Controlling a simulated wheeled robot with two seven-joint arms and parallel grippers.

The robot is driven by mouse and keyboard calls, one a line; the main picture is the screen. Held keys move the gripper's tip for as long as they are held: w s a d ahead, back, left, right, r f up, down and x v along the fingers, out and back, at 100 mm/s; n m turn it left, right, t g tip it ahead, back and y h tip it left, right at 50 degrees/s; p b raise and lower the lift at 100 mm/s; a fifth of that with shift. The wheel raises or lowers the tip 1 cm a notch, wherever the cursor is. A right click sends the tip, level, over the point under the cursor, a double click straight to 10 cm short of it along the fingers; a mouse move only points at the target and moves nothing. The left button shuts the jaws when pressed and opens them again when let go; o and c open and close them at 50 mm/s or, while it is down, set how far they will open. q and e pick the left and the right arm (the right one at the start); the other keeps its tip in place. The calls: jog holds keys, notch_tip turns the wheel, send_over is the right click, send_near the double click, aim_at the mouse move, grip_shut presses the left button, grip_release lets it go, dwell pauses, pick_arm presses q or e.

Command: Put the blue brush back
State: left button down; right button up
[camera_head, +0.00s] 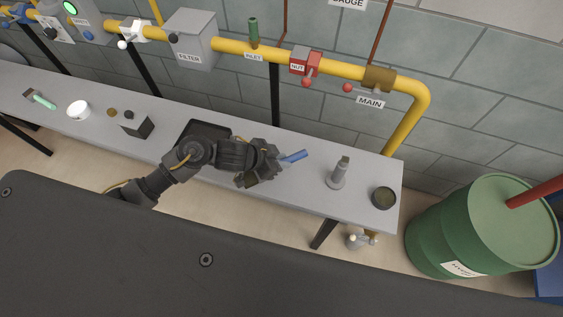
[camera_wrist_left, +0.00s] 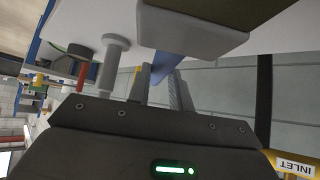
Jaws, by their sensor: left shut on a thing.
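The blue brush (camera_head: 293,156) shows as a short blue bar sticking out to the right of my left gripper (camera_head: 272,162) in the head view. The gripper is shut on it, above the grey bench. In the left wrist view, the blue brush (camera_wrist_left: 170,66) runs between the two fingers of my left gripper (camera_wrist_left: 160,82). A pale block with a dark olive face (camera_wrist_left: 190,28) lies across its upper end; I cannot tell whether it is part of the brush. A black tray (camera_head: 188,128) lies partly behind my left arm. My right gripper is not in view.
On the grey bench (camera_head: 300,192), a grey bottle-like post (camera_head: 338,174) and a dark round tin (camera_head: 383,197) stand right of the gripper. A dark box (camera_head: 136,124), a white roll (camera_head: 78,110) and a green-handled tool (camera_head: 42,101) are left. A yellow pipe (camera_head: 335,69) runs behind.

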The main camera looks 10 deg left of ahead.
aim_at(251, 178)
pick_arm(q)
jog(key=w+f, duration=0.3)
jog(key=f, duration=0.1)
jog(key=shift+a+f, duration=0.1)
jog(key=shift+a, duration=0.15)
notch_tip(251, 178, down, 3)
jog(key=shift+w+f, duration=0.1)
jog(key=shift+w, duration=0.05)
jog(key=c, duration=1.3)
grip_release()
jog(key=shift+o, duration=0.2)
jog(key=p+v, duration=0.1)
jog(key=v, duration=1.1)
